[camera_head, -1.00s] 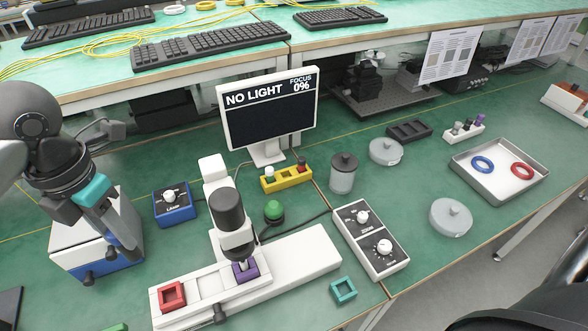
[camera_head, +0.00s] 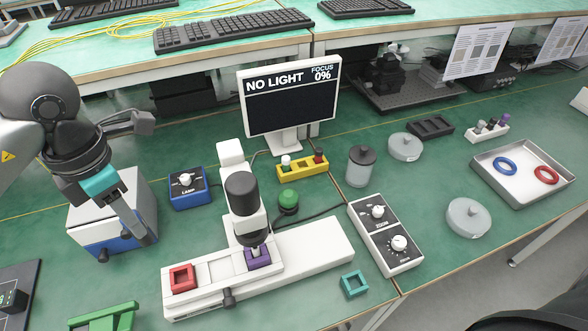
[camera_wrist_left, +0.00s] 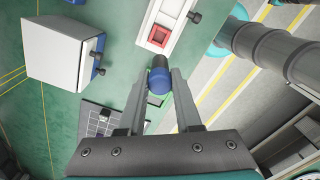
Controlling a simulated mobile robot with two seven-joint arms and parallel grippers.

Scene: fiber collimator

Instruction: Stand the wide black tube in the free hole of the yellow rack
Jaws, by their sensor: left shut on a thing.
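My left gripper (camera_wrist_left: 160,75) is shut on a short, wide tube (camera_wrist_left: 159,80), dark with a blue end, which shows between the fingertips in the left wrist view. In the head view my left gripper (camera_head: 146,238) hangs at the left, in front of the blue-and-white box; the tube is not clear there. The yellow rack (camera_head: 291,172) stands below the monitor, to the right of the gripper. A white-topped piece (camera_head: 286,161) stands at its left end and a dark red piece (camera_head: 318,155) at its right end. Its middle place looks free. My right gripper is not in view.
The white microscope (camera_head: 240,195) with its long base stands between gripper and rack. The blue lamp box (camera_head: 189,189), monitor (camera_head: 291,95), green button (camera_head: 288,198) and glass jar (camera_head: 360,168) surround the rack. A green holder (camera_head: 105,318) lies at the lower left.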

